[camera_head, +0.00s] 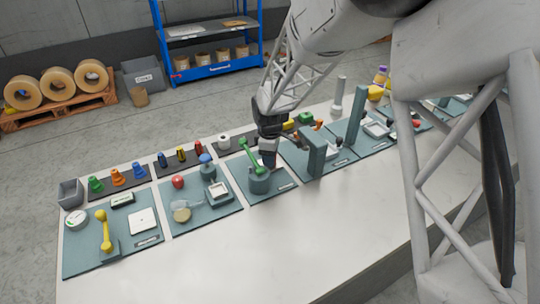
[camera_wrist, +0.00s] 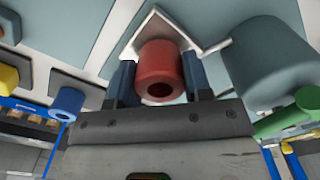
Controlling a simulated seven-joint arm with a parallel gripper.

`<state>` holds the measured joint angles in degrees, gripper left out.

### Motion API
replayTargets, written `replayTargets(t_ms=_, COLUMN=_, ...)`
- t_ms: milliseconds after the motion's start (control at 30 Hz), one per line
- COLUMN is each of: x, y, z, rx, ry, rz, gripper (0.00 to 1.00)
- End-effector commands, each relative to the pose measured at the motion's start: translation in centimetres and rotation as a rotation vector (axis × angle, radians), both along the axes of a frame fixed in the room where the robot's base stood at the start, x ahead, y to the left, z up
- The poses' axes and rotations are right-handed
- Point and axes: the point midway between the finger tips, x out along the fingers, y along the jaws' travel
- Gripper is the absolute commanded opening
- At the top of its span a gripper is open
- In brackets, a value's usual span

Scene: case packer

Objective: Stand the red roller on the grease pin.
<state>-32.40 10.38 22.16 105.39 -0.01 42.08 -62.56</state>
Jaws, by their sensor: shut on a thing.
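A red roller (camera_wrist: 160,68) with a dark hole in its end shows in the wrist view. It is between the two dark fingers of my gripper (camera_wrist: 160,85), which is shut on it. In the head view my gripper (camera_head: 268,160) is low over the bench, just behind the teal cylinder with the green lever (camera_head: 250,158), and the held roller cannot be made out there. In the wrist view, a white angled outline (camera_wrist: 188,28) lies on the teal panel beyond the roller. I cannot pick out the grease pin in either view.
The teal cylinder (camera_wrist: 265,62) stands close to the right of the roller in the wrist view, its green lever (camera_wrist: 290,115) nearby. A teal upright block (camera_head: 313,155) stands right of my gripper. Several small coloured parts line a dark strip at left. The bench front (camera_head: 230,255) is clear.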

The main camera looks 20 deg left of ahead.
Motion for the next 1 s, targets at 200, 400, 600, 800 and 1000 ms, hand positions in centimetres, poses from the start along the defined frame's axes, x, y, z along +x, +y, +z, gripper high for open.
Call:
replayTargets(t_ms=200, x=0.0, y=0.0, z=-0.3, rx=0.000, ry=0.000, rz=0.000, gripper=0.22)
replayTargets(t_ms=400, x=0.0, y=0.0, z=-0.3, rx=0.000, ry=0.000, rz=0.000, gripper=0.71)
replayTargets(t_ms=600, x=0.0, y=0.0, z=-0.3, rx=0.000, ry=0.000, rz=0.000, gripper=0.71)
replayTargets(t_ms=800, x=0.0, y=0.0, z=0.2, rx=0.000, ry=-0.001, rz=0.000, gripper=0.71)
replayTargets(t_ms=1000, x=0.0, y=0.0, z=1.8, rx=0.001, ry=-0.002, rz=0.000, gripper=0.71)
